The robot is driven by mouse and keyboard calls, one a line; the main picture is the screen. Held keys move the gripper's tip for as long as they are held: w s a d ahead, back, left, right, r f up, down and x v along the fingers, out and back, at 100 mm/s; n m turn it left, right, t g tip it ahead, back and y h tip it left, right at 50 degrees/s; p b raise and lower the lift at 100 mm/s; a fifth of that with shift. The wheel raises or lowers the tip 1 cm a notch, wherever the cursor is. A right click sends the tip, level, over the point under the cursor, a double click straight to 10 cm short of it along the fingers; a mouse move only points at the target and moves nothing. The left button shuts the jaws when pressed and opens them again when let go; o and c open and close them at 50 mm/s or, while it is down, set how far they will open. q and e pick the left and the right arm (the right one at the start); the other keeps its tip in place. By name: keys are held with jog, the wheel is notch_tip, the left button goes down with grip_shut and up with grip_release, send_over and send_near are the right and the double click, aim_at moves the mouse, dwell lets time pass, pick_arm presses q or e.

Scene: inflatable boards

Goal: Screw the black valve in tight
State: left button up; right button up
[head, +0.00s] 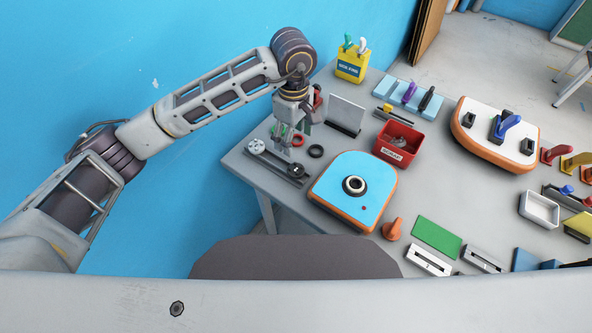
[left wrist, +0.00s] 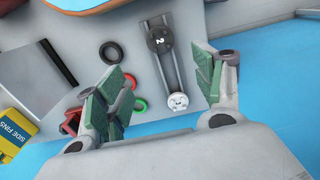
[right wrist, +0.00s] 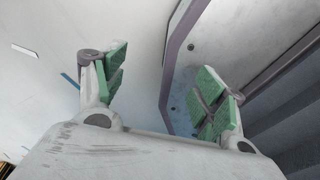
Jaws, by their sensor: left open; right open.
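The black valve (head: 296,170), marked 2 in the left wrist view (left wrist: 159,39), sits at one end of a dark rail holder. A white valve (head: 256,147) sits at the other end and also shows in the left wrist view (left wrist: 177,102). A blue-topped board with an orange rim (head: 335,178) lies to the right, with a round dark-ringed port (head: 354,186). My left gripper (head: 288,138) is open and empty above the holder, pointing down, with the white valve between its fingers in its wrist view. My right gripper (right wrist: 163,76) is open and empty, away from the table.
Black (head: 316,151), red and green rings lie by the holder. A grey upright plate (head: 345,115), red bin (head: 398,143) and yellow side-fins box (head: 352,63) stand behind. An orange cone-like piece (head: 393,229) lies right of the board. A white-topped board (head: 480,130) lies farther right.

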pick_arm(q)
send_over(294, 167)
notch_tip(294, 167, down, 7)
jog(key=shift+r+p, duration=0.1)
jog(key=shift+p, duration=0.35)
jog(key=shift+f, duration=0.9)
pick_arm(e)
jog(key=shift+s+a+r, duration=0.1)
jog(key=shift+a+r, duration=0.4)
pick_arm(q)
jog(key=shift+f, duration=0.1)
pick_arm(e)
jog(key=shift+w, duration=0.3)
pick_arm(q)
jog(key=shift+f, duration=0.1)
